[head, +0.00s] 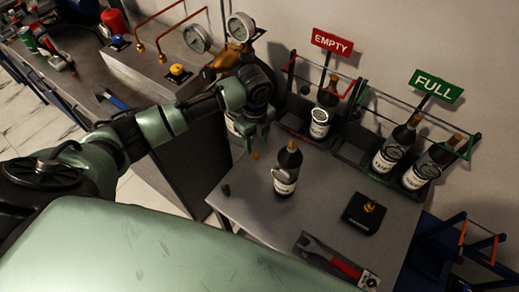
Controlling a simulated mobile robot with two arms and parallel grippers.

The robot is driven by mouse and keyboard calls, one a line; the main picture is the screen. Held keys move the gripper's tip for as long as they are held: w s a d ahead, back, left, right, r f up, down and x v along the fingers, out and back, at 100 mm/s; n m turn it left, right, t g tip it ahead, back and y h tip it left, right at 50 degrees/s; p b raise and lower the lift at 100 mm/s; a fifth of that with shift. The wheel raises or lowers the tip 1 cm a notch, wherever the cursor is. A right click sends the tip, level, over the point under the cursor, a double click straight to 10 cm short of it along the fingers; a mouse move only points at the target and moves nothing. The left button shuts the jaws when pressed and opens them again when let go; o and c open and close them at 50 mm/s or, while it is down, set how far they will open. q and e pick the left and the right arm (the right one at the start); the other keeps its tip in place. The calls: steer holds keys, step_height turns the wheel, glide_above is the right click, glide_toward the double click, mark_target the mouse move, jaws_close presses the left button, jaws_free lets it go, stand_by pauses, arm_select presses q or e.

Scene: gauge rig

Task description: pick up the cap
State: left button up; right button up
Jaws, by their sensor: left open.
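My left gripper (254,132) is open and points down over the back left part of the grey table, left of the dark bottle. A small orange-brown piece (255,156), perhaps the cap, lies on the table just below it, apart from the fingers. A small dark green piece (226,190) stands near the table's left edge; I cannot tell which of the two is the cap. The dark bottle (285,180) with a pale label stands upright on the table. My right gripper is not in view.
A black block with a brass fitting (360,218) and a red-handled wrench (336,262) lie on the grey table (250,205). Behind are the EMPTY rack (290,122) with one bottle and the FULL rack (350,157) with two. Gauges (197,39) stand at back left.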

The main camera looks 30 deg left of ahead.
mark_target(256, 155)
arm_select(q)
steer(key=shift+s+f, duration=0.15)
steer(key=shift+f, duration=0.35)
steer(key=shift+f+p, duration=0.4)
steer(key=shift+f, duration=0.5)
steer(key=f, duration=0.3)
steer(key=shift+w+f+p, duration=0.2)
steer(key=shift+f+p, duration=0.1)
steer(key=shift+f, duration=0.2)
jaws_close()
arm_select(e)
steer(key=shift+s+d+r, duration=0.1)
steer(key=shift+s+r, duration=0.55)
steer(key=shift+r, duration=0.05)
